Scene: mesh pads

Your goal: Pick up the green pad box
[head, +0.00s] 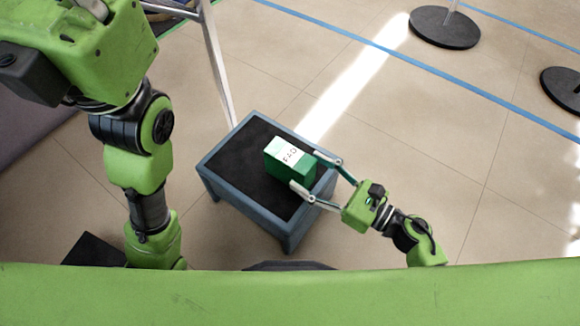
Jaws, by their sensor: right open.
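The green pad box (285,172) has a white label with dark lettering on top. It rests on the black top of a small blue-grey table (238,213), right of the table's middle. My right gripper (308,174) comes in from the right with its jaws spread. Its fingertips are at the box's right end, one at the far side and one at the near side. I cannot tell whether they touch the box. My left arm (140,165) hangs down at the left, and its gripper does not show.
A pale metal leg (216,65) stands just behind the table's left side. Two round black post bases (445,28) (563,88) are on the floor at the upper right. Blue tape (400,57) crosses the tiled floor. The table top left of the box is bare.

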